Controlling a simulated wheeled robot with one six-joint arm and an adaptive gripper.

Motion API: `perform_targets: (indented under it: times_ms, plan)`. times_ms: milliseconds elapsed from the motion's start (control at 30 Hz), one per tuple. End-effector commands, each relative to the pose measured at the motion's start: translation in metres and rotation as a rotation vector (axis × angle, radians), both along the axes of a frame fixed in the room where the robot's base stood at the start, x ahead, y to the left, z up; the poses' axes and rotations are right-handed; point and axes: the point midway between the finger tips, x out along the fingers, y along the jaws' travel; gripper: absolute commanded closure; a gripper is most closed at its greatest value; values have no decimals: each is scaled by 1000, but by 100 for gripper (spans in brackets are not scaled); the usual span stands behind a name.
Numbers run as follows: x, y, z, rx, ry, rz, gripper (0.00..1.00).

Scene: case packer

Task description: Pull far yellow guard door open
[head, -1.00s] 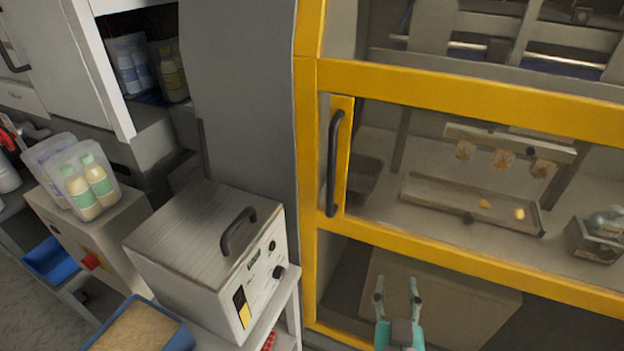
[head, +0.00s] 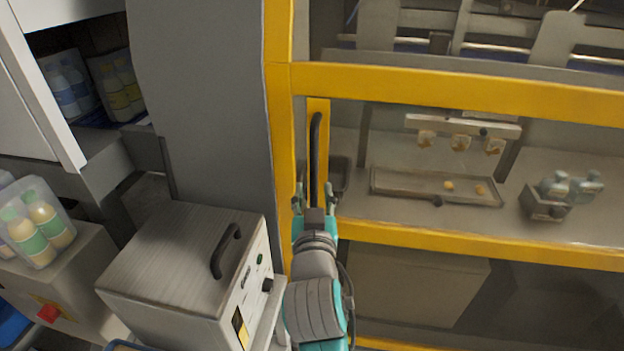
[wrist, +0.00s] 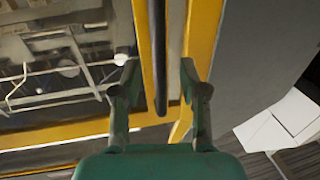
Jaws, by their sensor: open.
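The yellow guard door (head: 430,87) has a see-through panel and a dark vertical handle (head: 315,150) at its left side. The door looks shut in its frame. My gripper (head: 314,190) is open at the lower part of the handle in the head view. In the wrist view the handle (wrist: 158,60) runs between the two spread fingers of my gripper (wrist: 158,88). The fingers stand on either side of it, with a gap to each. Whether they touch it in depth I cannot tell. My wrist hides the handle's lower end in the head view.
A metal box with a handle (head: 185,265) stands left of my arm, close to it. A clear bin of bottles (head: 36,222) sits further left. A grey panel (head: 200,100) adjoins the door frame. Behind the door lie a tray (head: 420,194) and bottles (head: 570,185).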

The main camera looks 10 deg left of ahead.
Motion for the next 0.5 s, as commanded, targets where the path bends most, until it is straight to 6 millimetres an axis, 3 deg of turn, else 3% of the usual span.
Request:
perform_targets:
  times_ms: [200,500]
  plan:
    - [33,5,0,0,0,-1,57]
    - [48,8,0,0,0,1,57]
